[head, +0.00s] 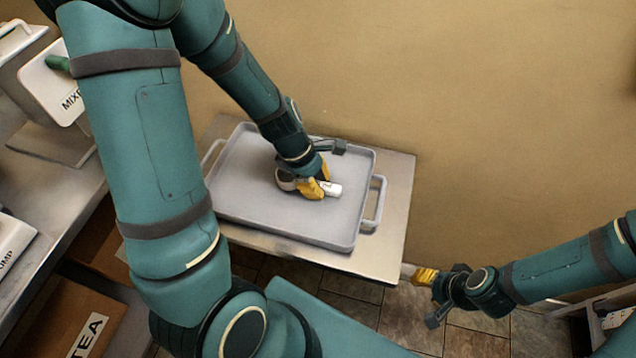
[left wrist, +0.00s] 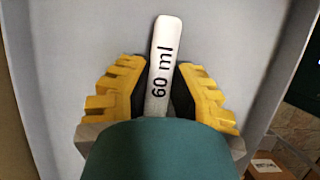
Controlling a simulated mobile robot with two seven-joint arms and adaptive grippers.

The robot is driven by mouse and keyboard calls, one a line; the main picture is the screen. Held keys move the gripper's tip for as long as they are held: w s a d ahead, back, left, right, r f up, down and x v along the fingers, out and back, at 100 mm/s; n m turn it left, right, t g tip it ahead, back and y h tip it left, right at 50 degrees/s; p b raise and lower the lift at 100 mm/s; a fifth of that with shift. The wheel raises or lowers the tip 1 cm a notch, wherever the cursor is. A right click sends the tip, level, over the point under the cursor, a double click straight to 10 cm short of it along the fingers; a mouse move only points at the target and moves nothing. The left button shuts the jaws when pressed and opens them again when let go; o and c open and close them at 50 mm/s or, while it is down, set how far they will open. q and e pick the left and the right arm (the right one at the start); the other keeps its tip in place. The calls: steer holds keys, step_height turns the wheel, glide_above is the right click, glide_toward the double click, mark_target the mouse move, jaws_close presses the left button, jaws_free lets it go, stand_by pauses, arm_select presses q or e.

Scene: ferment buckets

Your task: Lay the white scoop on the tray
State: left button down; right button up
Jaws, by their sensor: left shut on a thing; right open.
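The white scoop (head: 334,189) is in my left gripper (head: 318,188), whose yellow fingers are shut on its handle. In the left wrist view the handle (left wrist: 165,45), marked "60 ml", stands between the fingers of the left gripper (left wrist: 165,85). The scoop's bowl is partly hidden by the gripper in the head view. The grey tray (head: 240,195) with two side handles lies under the scoop. I cannot tell whether the scoop touches the tray floor. My right gripper (head: 425,277) is open and empty, low at the right by the table's edge.
The tray rests on a pale table (head: 398,200) against a tan wall. At the left, a counter (head: 70,205) holds a white unit marked "MIX" (head: 60,85). A brown box marked "TEA" (head: 75,320) stands below. The tray around the scoop looks clear.

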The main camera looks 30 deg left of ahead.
arm_select(q)
steer(key=shift+f, duration=0.15)
steer(key=c, duration=0.9)
jaws_free()
steer(key=shift+c, duration=0.2)
steer(key=shift+r, duration=0.25)
steer(key=p+v, duration=0.5)
steer(key=v, duration=0.6)
steer(key=shift+a+r+p, duration=0.2)
steer(key=shift+r+p, duration=0.15)
steer(key=shift+r, duration=0.05)
